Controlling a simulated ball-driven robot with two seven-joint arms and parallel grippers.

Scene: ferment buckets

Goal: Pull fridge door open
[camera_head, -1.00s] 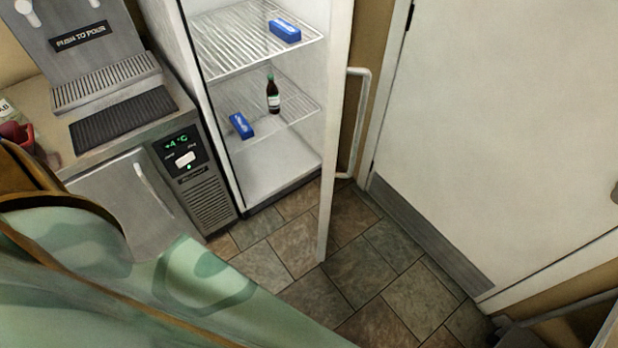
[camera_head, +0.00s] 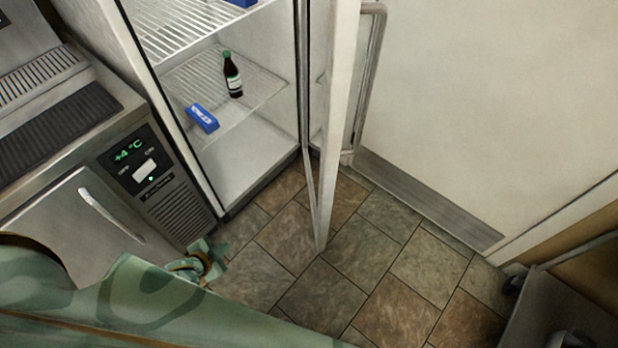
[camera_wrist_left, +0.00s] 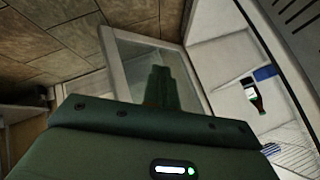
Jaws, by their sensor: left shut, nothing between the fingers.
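The fridge door (camera_head: 338,130) stands open, jutting out from the right side of the fridge cabinet, seen nearly edge-on. Its long pale handle (camera_head: 376,75) is on the door's right face. The fridge (camera_head: 255,165) shows its lit inside. My left gripper (camera_head: 208,262) is low at the left, in front of the counter unit, shut and empty, apart from the door in the head view. In the left wrist view, my shut fingers (camera_wrist_left: 160,85) overlap the door's frame and glass panel (camera_wrist_left: 132,55); I cannot tell contact there. My right gripper is out of view.
A dark green-capped bottle (camera_head: 232,75) and a blue box (camera_head: 203,118) are on the fridge's wire shelf. The counter unit (camera_head: 75,225) stands left of the fridge. A white room door (camera_head: 500,100) is at right. Tiled floor (camera_head: 340,290) is clear in front.

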